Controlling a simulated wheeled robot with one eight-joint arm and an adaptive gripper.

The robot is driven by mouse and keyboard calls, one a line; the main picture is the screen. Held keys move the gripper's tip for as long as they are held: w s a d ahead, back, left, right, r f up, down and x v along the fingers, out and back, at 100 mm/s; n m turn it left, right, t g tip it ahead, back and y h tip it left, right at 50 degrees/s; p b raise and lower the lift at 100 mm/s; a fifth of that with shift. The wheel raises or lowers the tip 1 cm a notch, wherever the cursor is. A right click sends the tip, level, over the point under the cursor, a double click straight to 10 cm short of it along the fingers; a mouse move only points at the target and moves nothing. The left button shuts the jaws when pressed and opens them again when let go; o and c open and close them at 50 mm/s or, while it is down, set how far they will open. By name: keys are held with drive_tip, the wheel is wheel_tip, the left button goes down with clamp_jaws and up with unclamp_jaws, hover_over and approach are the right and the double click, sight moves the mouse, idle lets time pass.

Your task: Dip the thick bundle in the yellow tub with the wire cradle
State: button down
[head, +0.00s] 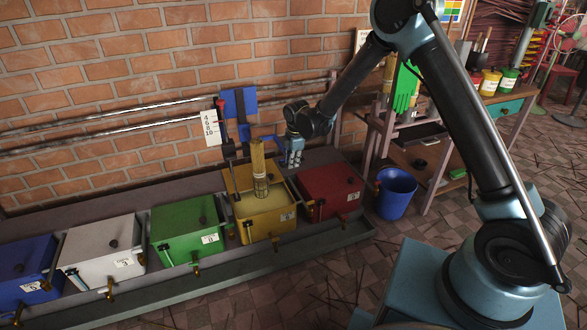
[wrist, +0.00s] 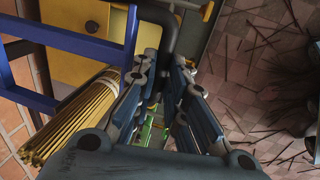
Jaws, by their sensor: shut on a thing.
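The yellow tub (head: 276,232) stands open in the row, with pale yellow liquid in it. The thick bundle (head: 258,155) of tan sticks stands upright over it, its lower part in the wire cradle (head: 261,188). Whether the cradle's bottom is in the liquid is hard to tell. In the wrist view the bundle (wrist: 75,122) lies left of my fingers, beside a blue frame (wrist: 85,48). My gripper (head: 292,160) is right of the bundle, at the end of a blue arm (head: 264,134). My gripper (wrist: 163,105) is shut on a dark handle (wrist: 168,40); the contact is partly hidden.
A lidded red tub (head: 331,192) is right of the yellow one; lidded green (head: 186,230), white (head: 100,250) and blue (head: 22,272) tubs are left. A blue bucket (head: 396,195) stands on the floor. A blue plate (head: 239,103) and numbered scale (head: 209,127) are by the brick wall.

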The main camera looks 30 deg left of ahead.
drive_tip(key=shift+r, duration=1.2)
drive_tip(key=c, duration=1.6)
unclamp_jaws()
wheel_tip(320, 180, up, 12)
drive_tip(key=s+d, duration=0.1)
drive_tip(key=shift+s+d+f, duration=0.15)
drive_tip(key=shift+d, duration=0.25)
